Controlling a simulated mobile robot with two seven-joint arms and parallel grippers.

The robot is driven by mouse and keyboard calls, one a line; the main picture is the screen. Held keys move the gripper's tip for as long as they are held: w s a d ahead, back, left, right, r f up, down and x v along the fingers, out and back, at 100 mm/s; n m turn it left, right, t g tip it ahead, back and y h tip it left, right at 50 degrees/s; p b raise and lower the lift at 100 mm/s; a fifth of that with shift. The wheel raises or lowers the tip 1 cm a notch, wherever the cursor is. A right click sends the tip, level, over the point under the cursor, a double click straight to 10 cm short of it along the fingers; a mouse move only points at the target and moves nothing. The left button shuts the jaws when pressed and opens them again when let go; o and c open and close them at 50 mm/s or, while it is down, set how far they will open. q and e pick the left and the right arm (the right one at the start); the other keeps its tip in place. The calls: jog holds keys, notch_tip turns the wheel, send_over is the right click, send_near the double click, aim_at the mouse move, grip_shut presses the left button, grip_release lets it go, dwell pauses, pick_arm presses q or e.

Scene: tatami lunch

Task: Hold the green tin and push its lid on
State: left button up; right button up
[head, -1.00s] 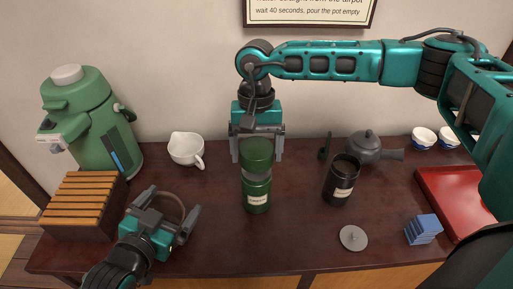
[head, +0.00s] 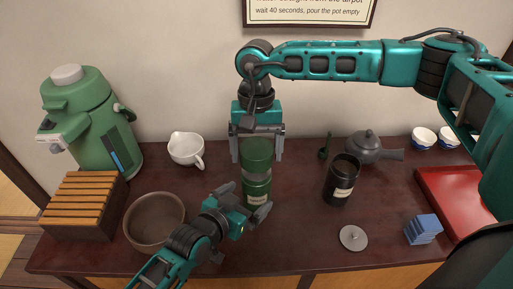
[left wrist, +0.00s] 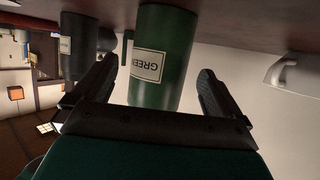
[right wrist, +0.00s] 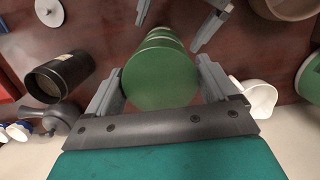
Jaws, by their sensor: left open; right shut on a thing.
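The green tin (head: 256,191) stands upright on the dark table, its label towards me; it also shows in the left wrist view (left wrist: 165,45). My right gripper (head: 257,158) points down from above, shut on the green lid (head: 257,150), which it holds over the tin; a gap shows between them. In the right wrist view the lid (right wrist: 160,78) hides most of the tin. My left gripper (head: 248,198) is open low in front of the tin, one finger to each side of it.
A black canister (head: 341,182) and a grey round lid (head: 353,238) are to the right, with a dark teapot (head: 368,148) behind. A brown bowl (head: 153,220) is left of my left arm. A white pitcher (head: 187,150) stands behind left.

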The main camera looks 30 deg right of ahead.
pick_arm(q)
jog(key=shift+x, duration=2.65)
jog(key=shift+c, duration=0.2)
jog(key=c, duration=0.6)
pick_arm(e)
jog(key=shift+f, duration=2.05)
dwell(1.2)
jog(key=o, duration=0.7)
jog(key=shift+r, duration=0.1)
